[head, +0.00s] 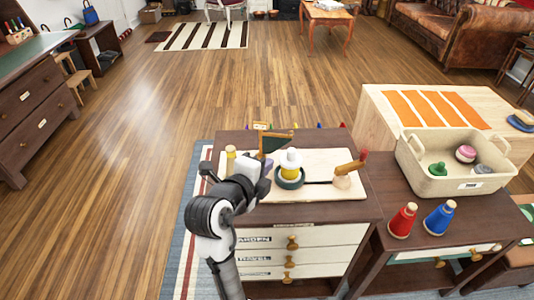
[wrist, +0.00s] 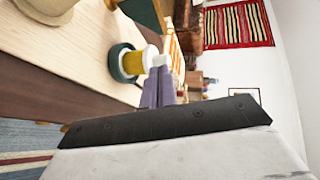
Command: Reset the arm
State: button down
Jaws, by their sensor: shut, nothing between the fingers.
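My gripper (head: 264,170) is above the left part of a pale board on a dark wooden cabinet (head: 230,140). In the wrist view its two purple-grey fingers (wrist: 158,75) are together and empty. A yellow piece with a white top (head: 290,160) stands in a dark green ring (head: 290,183) just right of the gripper. The ring also shows beside the fingers in the wrist view (wrist: 121,66); I cannot tell whether they touch. A dark green flag-like piece (head: 274,143) stands behind the gripper. My arm hides part of the cabinet's left side.
Red (head: 402,221) and blue (head: 439,218) pegs stand on the right-hand table. A beige bin (head: 412,168) holds several small items behind them. Open wooden floor lies left and beyond.

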jog(key=shift+s+a+r+p, duration=0.15)
jog(key=shift+s+r+p, duration=0.1)
jog(key=shift+s+p, duration=0.35)
